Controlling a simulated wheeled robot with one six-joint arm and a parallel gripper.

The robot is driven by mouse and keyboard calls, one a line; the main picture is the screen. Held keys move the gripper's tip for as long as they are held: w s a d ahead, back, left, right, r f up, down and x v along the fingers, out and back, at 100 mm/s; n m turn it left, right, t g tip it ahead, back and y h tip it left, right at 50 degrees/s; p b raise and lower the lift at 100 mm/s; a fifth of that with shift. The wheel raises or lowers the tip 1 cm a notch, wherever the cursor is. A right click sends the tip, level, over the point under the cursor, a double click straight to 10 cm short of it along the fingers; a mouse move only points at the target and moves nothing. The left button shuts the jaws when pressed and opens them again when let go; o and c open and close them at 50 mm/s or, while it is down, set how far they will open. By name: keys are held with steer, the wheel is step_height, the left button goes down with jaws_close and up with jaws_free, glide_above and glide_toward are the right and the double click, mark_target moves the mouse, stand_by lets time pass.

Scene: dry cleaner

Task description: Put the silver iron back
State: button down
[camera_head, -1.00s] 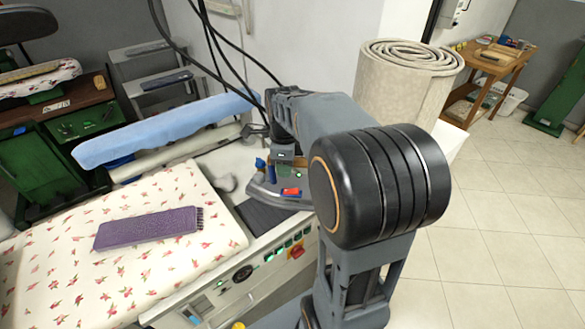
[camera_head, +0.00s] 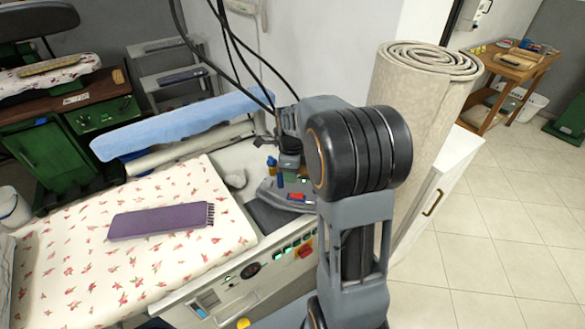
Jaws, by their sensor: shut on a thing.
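The silver iron (camera_head: 272,191) is at the right end of the ironing station, with blue and red parts on top. It lies at the dark rest pad (camera_head: 265,217), over or on its rear part; I cannot tell whether it touches. My gripper (camera_head: 289,163) is directly above the iron and shut on its upper part. The fingertips and the grip are small and partly hidden, and my arm covers the iron's right side.
A purple brush (camera_head: 160,222) lies on the floral ironing board (camera_head: 75,255). A blue padded sleeve board (camera_head: 180,126) runs behind. Dark cables (camera_head: 232,62) hang near my arm. A rolled carpet (camera_head: 415,120) and white cabinet (camera_head: 432,195) stand right. The tiled floor is clear.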

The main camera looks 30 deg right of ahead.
steer(key=shift+f, duration=0.65)
steer(key=shift+f, duration=0.1)
steer(key=c, duration=1.3)
jaws_free()
steer(key=shift+f, duration=0.25)
steer(key=o, duration=0.5)
steer(key=shift+s, duration=0.1)
steer(key=shift+c, duration=0.2)
steer(key=shift+r, duration=0.1)
